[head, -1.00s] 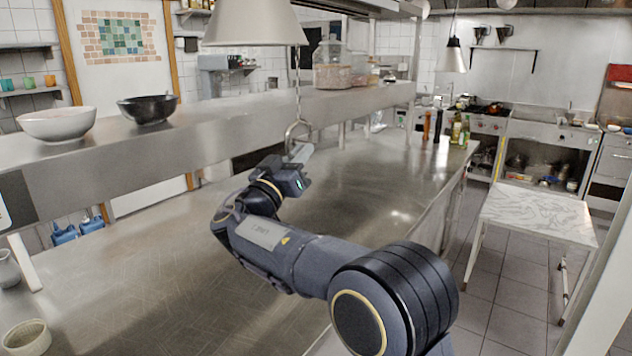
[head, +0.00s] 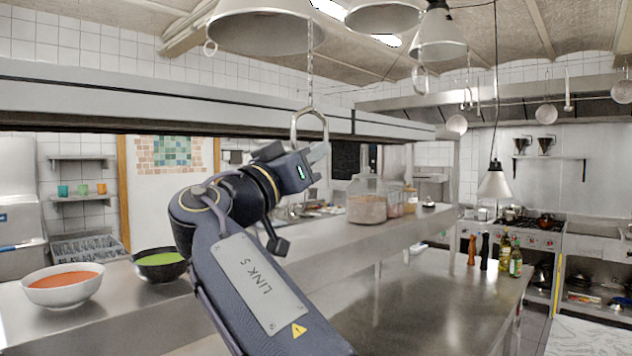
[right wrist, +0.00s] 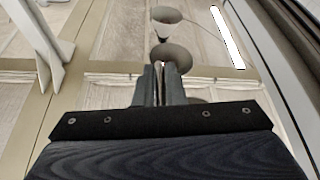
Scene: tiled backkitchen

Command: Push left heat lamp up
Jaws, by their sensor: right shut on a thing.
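The left heat lamp (head: 262,28) is a pale metal cone at the top of the head view, its top cut off by the frame. A chain (head: 310,65) hangs at its right rim and ends in a metal loop handle (head: 310,118). My right gripper (head: 318,153) is at the bottom of this loop, shut on it, below the lamp. The right wrist view looks up past the fingers (right wrist: 161,85) at lamp shades (right wrist: 171,57); the loop is not clear there. My left gripper is not in view.
More lamps (head: 385,15) (head: 440,38) hang to the right, and one hangs lower (head: 494,183). A steel shelf (head: 330,245) below carries a bowl of red soup (head: 62,290), a bowl of green soup (head: 158,264) and a glass jar (head: 366,200).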

